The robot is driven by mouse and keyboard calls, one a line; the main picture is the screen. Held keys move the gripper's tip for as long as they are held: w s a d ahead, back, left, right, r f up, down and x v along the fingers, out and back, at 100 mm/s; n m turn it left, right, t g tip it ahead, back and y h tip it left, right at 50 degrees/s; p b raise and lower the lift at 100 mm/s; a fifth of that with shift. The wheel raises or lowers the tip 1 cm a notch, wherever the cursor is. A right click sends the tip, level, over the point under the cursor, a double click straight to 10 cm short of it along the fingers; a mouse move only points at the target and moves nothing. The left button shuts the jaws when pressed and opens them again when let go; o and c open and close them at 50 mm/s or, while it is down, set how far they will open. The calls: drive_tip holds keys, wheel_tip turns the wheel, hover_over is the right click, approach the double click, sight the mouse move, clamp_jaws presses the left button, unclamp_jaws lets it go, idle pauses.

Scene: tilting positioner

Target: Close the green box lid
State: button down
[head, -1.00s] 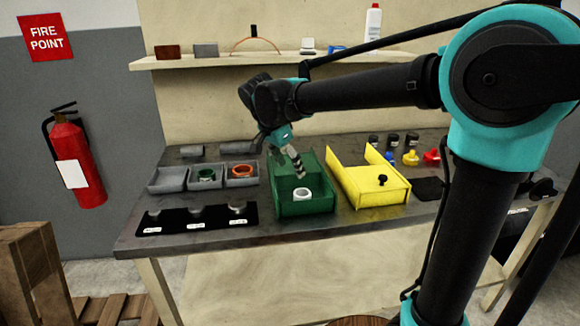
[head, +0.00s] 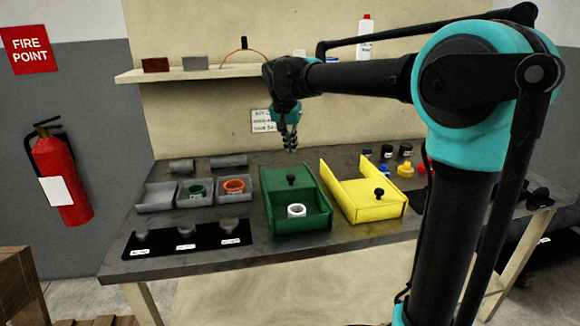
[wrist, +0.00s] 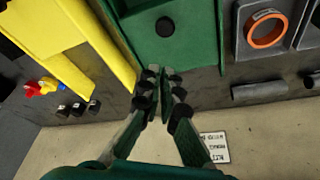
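The green box (head: 301,224) stands on the bench, and a white ring (head: 296,211) lies in its uncovered front part. Its green lid (head: 277,181), with a black knob (head: 291,180), covers the back part only. The lid's knob also shows in the wrist view (wrist: 165,27). My gripper (head: 290,148) hangs above and behind the box, apart from the lid, with nothing visible between its fingers. In the wrist view its fingertips (wrist: 161,76) are together.
A yellow box (head: 362,212) with a black knob stands close on the right. Grey bins (head: 157,194) and a black mat (head: 150,238) with several grey pieces are on the left. Small bottles and coloured parts are at the back right. A shelf (head: 215,73) runs along the wall.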

drive_tip(key=shift+n, duration=0.5)
drive_tip(key=w+f, duration=0.2)
drive_tip(key=w+d+f, duration=0.1)
drive_tip(key=f, duration=0.2)
drive_tip(key=w+f, duration=0.2)
drive_tip(key=f, duration=0.1)
drive_tip(key=shift+w+d, duration=0.15)
drive_tip(key=shift+w, duration=0.15)
drive_tip(key=s, duration=0.3)
drive_tip(key=shift+a+f, duration=0.3)
drive_tip(key=shift+f, duration=0.1)
drive_tip(key=shift+s+a, duration=0.1)
drive_tip(key=shift+s, duration=0.35)
drive_tip(key=shift+s, duration=0.1)
drive_tip(key=s+d, duration=0.4)
drive_tip(key=s, duration=1)
drive_tip(key=shift+s, duration=0.15)
drive_tip(key=shift+d+f, duration=0.1)
